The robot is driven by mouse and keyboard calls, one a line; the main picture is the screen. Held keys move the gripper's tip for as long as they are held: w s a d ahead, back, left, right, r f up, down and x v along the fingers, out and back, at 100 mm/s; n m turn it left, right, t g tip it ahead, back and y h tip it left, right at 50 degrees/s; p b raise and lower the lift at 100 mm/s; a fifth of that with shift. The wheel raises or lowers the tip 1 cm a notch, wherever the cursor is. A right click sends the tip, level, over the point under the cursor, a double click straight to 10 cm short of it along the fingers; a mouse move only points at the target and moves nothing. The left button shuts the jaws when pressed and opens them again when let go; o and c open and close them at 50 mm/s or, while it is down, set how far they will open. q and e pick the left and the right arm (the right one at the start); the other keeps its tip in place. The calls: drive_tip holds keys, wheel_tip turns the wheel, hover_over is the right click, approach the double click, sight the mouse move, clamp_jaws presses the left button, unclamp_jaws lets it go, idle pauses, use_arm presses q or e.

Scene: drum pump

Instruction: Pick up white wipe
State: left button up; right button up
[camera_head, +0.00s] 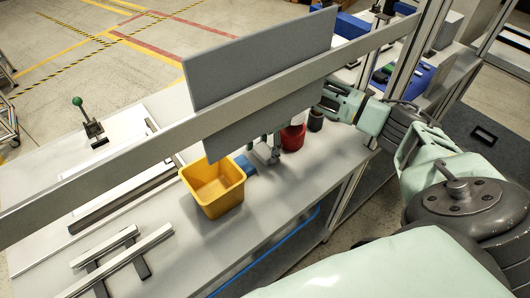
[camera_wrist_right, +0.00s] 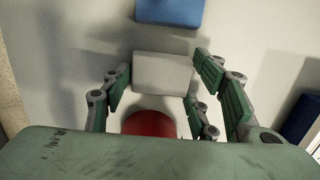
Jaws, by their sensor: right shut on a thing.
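The white wipe (camera_wrist_right: 162,74), a pale rectangular block, lies between the fingers of my right gripper (camera_wrist_right: 160,98) in the right wrist view. My right gripper (camera_head: 264,152) is shut on it, low over the grey table in the head view. There I cannot make out the wipe clearly behind the fingers and the grey panel. My left gripper is not in view.
A yellow bin (camera_head: 225,205) stands left of my right gripper. A red container (camera_head: 292,139) is close on the right, with a dark cup (camera_head: 316,122) beyond. A blue object (camera_head: 244,166) lies by the bin. A grey panel (camera_head: 265,60) and rail cross above.

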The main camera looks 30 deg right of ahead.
sight(262, 151)
drive_tip(key=shift+r, duration=0.1)
drive_tip(key=shift+c, duration=0.3)
drive_tip(key=r, duration=0.1)
drive_tip(key=r+b, duration=0.2)
drive_tip(key=r, duration=0.1)
drive_tip(key=shift+w+a, duration=0.1)
drive_tip(key=shift+w, duration=0.2)
drive_tip(key=w+a+r+b, duration=0.3)
drive_tip(key=w+r, duration=0.3)
drive_tip(key=w, duration=0.4)
drive_tip(key=shift+w+a+r, duration=0.3)
drive_tip(key=shift+r, duration=0.1)
drive_tip(key=o, duration=0.4)
drive_tip(key=c, duration=0.5)
drive_tip(key=shift+s+f, duration=0.1)
drive_tip(key=shift+f, duration=0.05)
